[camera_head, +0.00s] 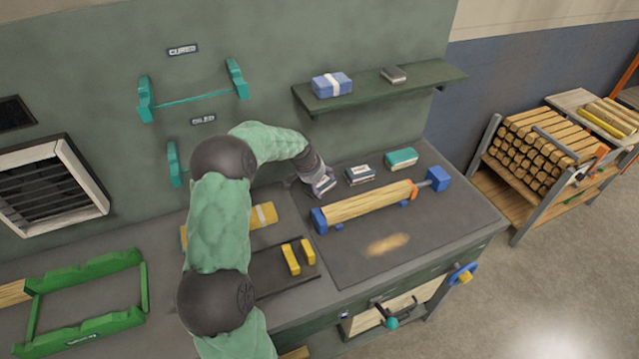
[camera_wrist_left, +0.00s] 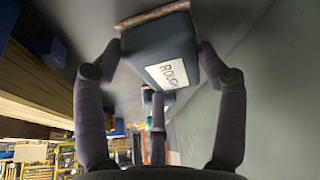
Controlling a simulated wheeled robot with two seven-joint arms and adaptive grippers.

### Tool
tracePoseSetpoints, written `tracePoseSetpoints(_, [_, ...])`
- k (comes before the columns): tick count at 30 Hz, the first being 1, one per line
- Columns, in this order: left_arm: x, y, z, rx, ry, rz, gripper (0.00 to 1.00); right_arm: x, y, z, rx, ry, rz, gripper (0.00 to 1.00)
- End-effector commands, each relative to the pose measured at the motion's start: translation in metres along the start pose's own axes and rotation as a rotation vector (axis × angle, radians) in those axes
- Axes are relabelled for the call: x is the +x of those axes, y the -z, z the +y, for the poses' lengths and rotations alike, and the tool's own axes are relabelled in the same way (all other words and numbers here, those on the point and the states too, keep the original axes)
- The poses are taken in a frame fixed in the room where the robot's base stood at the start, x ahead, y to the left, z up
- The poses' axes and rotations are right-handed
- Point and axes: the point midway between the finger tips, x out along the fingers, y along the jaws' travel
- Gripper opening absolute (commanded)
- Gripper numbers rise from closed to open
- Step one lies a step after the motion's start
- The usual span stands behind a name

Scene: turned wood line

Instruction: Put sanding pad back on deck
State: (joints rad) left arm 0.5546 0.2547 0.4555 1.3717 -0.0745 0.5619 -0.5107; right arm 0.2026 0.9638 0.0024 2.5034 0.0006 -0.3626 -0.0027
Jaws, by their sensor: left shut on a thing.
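My left gripper (camera_head: 322,183) is over the deck (camera_head: 447,217), at the back near the wall. It is shut on a dark blue sanding pad with a white label. In the left wrist view the held pad (camera_wrist_left: 160,52) reads "ROUGH" and sits between the fingers (camera_wrist_left: 158,60), its brownish face away from the wrist. Whether the pad touches the deck I cannot tell. To its right on the deck lie another dark labelled pad (camera_head: 360,175) and a teal pad (camera_head: 401,158). My right gripper is not in view.
A wooden spindle (camera_head: 365,204) lies between blue lathe ends just in front of the pads. A shelf (camera_head: 430,82) with a blue block (camera_head: 331,85) and a grey block (camera_head: 394,74) is above. The deck's front is clear.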

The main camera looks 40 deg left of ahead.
Motion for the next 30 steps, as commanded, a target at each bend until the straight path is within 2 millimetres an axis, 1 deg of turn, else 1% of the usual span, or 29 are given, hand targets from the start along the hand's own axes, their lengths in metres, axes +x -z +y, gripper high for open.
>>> tracePoseSetpoints(2, [0.003,-0.001,0.000,0.000,0.000,0.000,0.31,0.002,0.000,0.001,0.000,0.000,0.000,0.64])
tracePoseSetpoints(3, [0.003,-0.001,0.000,0.000,0.000,-0.001,0.78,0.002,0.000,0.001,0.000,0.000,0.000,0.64])
tracePoseSetpoints(5, [0.003,-0.001,0.000,0.000,0.000,-0.001,0.94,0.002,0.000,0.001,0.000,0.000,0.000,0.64])
tracePoseSetpoints(6, [0.003,-0.001,0.000,0.000,0.000,-0.001,0.96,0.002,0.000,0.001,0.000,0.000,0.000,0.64])
tracePoseSetpoints(16, [0.002,-0.001,0.000,0.000,0.000,-0.001,0.96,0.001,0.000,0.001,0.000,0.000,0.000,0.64])
tracePoseSetpoints(19, [-0.002,0.001,0.000,0.000,0.000,0.000,0.96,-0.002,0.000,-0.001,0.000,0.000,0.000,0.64])
tracePoseSetpoints(23, [-0.019,0.001,-0.001,0.000,0.002,0.002,0.96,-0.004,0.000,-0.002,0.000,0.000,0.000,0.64])
tracePoseSetpoints(30, [-0.068,0.001,0.000,-0.001,0.002,0.002,0.96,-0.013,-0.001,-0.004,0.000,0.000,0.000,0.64])
